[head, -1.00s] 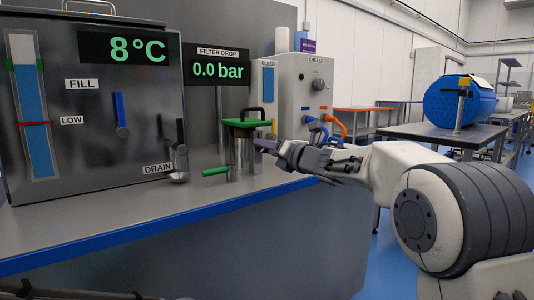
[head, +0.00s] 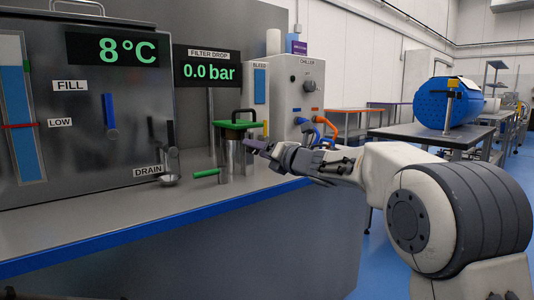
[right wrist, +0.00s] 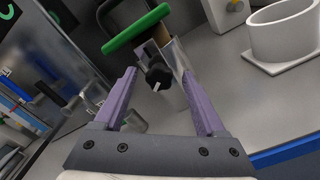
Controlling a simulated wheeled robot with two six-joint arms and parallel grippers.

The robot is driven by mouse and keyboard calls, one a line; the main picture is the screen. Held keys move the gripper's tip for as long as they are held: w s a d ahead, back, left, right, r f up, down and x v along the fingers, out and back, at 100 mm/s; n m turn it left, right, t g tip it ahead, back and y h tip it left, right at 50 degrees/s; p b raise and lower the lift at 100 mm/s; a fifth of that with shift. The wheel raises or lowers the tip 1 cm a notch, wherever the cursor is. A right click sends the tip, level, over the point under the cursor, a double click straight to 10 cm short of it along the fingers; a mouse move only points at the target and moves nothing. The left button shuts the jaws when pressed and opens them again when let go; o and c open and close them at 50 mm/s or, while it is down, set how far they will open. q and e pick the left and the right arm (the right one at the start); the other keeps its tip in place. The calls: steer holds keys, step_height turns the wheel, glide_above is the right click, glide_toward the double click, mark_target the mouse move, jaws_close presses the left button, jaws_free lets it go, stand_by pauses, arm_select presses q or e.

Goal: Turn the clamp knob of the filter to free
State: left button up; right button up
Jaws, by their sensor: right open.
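The filter (head: 232,155) is a metal canister with a green top (head: 238,125) and a black handle, standing on the steel counter. In the right wrist view, its black clamp knob (right wrist: 158,76) with a pale mark shows beyond and between my fingers, in front of the metal body. My right gripper (right wrist: 160,100) is open and empty, with a purple finger on each side of the knob. In the head view my right gripper (head: 262,148) is just right of the filter; the knob is hidden there. I cannot tell whether the fingers touch it. My left gripper is not in view.
A green-handled lever (head: 207,173) and a drain cup (head: 168,180) are left of the filter. The chiller (head: 297,95) with blue and orange hoses stands behind. A white ring-shaped holder (right wrist: 285,32) shows in the right wrist view. The counter's front (head: 150,225) is clear.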

steer(key=v, duration=1)
steer(key=shift+p, duration=0.35)
steer(key=shift+a, duration=0.1)
steer(key=s+a+f+m+g+h+p, duration=0.2)
steer(key=s+f+m+g+h, duration=0.15)
steer(key=s+f+m, duration=0.55)
steer(key=s+a+f+m+g+h+p, duration=0.2)
steer(key=s+f+m+h, duration=0.3)
steer(key=m, duration=0.6)
steer(key=s+d+f+m+g+p, duration=0.1)
steer(key=s+f+m+g, duration=0.35)
steer(key=s, duration=0.75)
steer(key=s+f+m+g+p, duration=0.1)
steer(key=s+f+m+g, duration=0.35)
steer(key=s, duration=0.85)
step_height(320, 180, up, 37)
steer(key=h+p, duration=0.1)
steer(key=p, duration=3.6)
steer(key=shift+s+d+p, duration=0.35)
steer(key=shift+s, duration=0.05)
